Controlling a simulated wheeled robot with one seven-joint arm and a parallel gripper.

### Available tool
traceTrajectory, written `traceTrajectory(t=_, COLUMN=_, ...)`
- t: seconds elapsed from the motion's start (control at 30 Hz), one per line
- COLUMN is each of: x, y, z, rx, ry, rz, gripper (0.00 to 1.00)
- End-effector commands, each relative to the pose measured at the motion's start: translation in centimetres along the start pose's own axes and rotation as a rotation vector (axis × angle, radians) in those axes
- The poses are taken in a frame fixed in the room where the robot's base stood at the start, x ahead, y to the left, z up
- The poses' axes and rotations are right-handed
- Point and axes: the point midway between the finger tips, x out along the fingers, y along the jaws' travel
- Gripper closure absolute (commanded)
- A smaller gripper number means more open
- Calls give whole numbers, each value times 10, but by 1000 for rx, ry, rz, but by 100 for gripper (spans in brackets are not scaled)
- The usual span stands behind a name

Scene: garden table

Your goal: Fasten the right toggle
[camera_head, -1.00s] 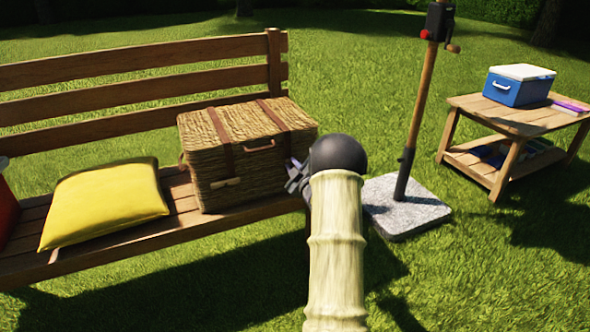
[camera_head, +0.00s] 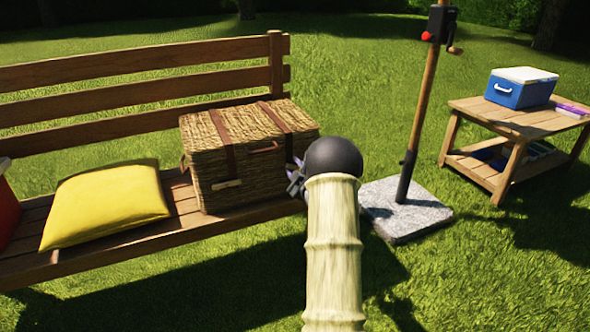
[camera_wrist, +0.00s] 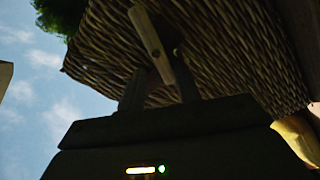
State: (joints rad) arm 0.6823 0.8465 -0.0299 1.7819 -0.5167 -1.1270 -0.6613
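The wicker basket (camera_head: 222,155) stands closed-lidded on the bench, with two brown straps over its lid. A left wooden toggle (camera_head: 227,184) lies level on its front. The right toggle is hidden behind my arm in the head view. In the wrist view a pale wooden toggle (camera_wrist: 149,36) hangs slanted on the wicker (camera_wrist: 215,50), beside a dark round spot. My gripper (camera_head: 294,178) is at the basket's front right. In the wrist view its dark fingers (camera_wrist: 157,84) stand apart, with the toggle's near end at the gap. I cannot tell whether they touch it.
A yellow cushion (camera_head: 105,204) lies on the wooden bench (camera_head: 262,210), left of the basket. A parasol pole (camera_head: 416,125) with a stone base (camera_head: 405,212) stands to the right. Farther right, a side table (camera_head: 510,118) carries a blue cooler (camera_head: 520,92). Open lawn lies in front.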

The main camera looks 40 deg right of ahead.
Motion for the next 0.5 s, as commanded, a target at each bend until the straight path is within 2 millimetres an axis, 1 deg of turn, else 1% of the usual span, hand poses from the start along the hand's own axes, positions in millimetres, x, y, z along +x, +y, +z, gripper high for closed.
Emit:
traceTrajectory(t=0.03, x=0, y=-4, z=0, rx=2, ry=0, rz=-7, gripper=63)
traceTrajectory(t=0.27, x=0, y=-2, z=-1, rx=37, ry=0, rz=-8, gripper=63)
traceTrajectory(t=0.37, x=0, y=1, z=-2, rx=99, ry=0, rz=-8, gripper=63)
traceTrajectory(t=0.5, x=0, y=7, z=-1, rx=236, ry=0, rz=-5, gripper=63)
